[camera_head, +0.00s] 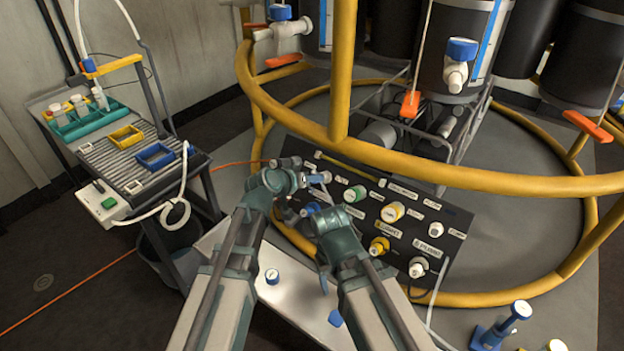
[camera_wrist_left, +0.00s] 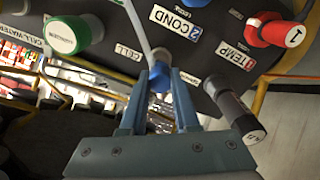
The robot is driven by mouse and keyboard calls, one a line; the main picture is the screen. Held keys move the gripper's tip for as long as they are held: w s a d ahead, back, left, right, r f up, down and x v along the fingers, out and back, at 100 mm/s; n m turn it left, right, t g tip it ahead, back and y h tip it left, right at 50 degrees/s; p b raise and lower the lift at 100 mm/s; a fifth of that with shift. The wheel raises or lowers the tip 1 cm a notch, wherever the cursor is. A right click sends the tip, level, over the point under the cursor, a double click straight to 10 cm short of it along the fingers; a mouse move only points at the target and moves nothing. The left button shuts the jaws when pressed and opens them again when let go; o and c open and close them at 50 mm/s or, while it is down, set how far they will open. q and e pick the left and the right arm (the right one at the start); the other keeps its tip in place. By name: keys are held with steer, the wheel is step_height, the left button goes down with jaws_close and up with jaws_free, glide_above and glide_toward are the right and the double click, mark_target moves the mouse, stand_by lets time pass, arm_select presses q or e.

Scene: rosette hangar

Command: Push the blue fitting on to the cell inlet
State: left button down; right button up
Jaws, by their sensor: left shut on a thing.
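My left gripper (camera_wrist_left: 158,82) is shut on the blue fitting (camera_wrist_left: 159,76) in the left wrist view, with a pale tube rising from the fitting. In the head view the left gripper (camera_head: 314,180) is at the upper left part of the dark panel (camera_head: 412,226). The fitting is in front of the panel, beside the label CELL (camera_wrist_left: 129,53). The inlet is hidden behind the fitting and fingers, so I cannot tell whether they touch. My right gripper (camera_head: 324,278) is low beside the panel, mostly hidden by its own arm; its jaws are unclear.
Green (camera_wrist_left: 68,35) and red (camera_wrist_left: 272,30) panel fittings flank the held one. A dark cylinder (camera_wrist_left: 238,117) sticks out close by. A yellow rail (camera_head: 420,170) crosses above the panel. A cart (camera_head: 130,150) with trays stands left. A pale bench (camera_head: 285,295) lies below.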

arm_select(q)
steer(key=shift+w+d+f, duration=0.15)
steer(key=shift+w, duration=0.1)
stand_by(0.6)
steer(key=c, duration=0.6)
jaws_free()
steer(key=shift+o, duration=0.2)
steer(key=p+v, duration=0.7)
steer(key=v, duration=0.6)
steer(key=shift+s+a+r, duration=0.2)
steer(key=shift+s, duration=0.1)
